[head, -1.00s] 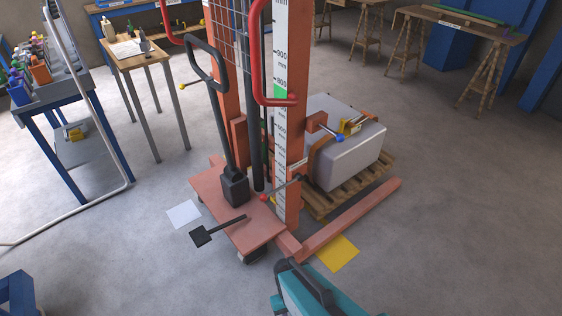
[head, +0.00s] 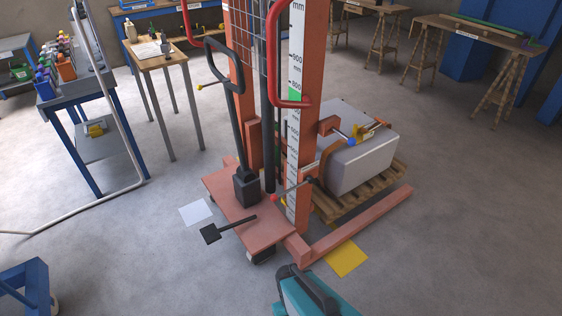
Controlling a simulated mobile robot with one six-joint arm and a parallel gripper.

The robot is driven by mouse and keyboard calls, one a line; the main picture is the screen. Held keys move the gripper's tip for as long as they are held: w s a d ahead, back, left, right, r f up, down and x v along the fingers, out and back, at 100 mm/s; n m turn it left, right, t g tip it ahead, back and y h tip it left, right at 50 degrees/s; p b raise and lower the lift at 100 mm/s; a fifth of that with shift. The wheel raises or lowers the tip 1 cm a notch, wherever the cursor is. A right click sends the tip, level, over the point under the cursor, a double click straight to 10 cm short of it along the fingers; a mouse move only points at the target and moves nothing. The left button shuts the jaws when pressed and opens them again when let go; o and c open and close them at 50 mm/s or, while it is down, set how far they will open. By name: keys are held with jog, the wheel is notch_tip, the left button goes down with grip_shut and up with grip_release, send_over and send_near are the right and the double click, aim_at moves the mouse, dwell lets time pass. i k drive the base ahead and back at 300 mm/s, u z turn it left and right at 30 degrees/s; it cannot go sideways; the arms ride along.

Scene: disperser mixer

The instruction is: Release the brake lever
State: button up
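An orange-red stacker (head: 262,225) with a mast stands in the middle of the head view. A black foot pedal (head: 210,233) on a rod sticks out at its lower left. A lever with a red knob (head: 273,198) is low beside the mast, and one with a blue knob (head: 352,142) is higher at the right. A yellow-tipped lever (head: 200,85) points left near the black tiller handle (head: 224,65). I cannot tell which of these is the brake lever. My gripper is not in view.
A grey load (head: 362,165) sits on a wooden pallet (head: 338,207) behind the mast. A teal object with a black handle (head: 312,292) is at the bottom edge. A blue stool (head: 25,285) stands lower left. Floor is open at left front and right.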

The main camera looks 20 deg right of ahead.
aim_at(292, 189)
jog(key=u, duration=0.05)
jog(key=i, duration=0.9)
jog(key=z, duration=0.05)
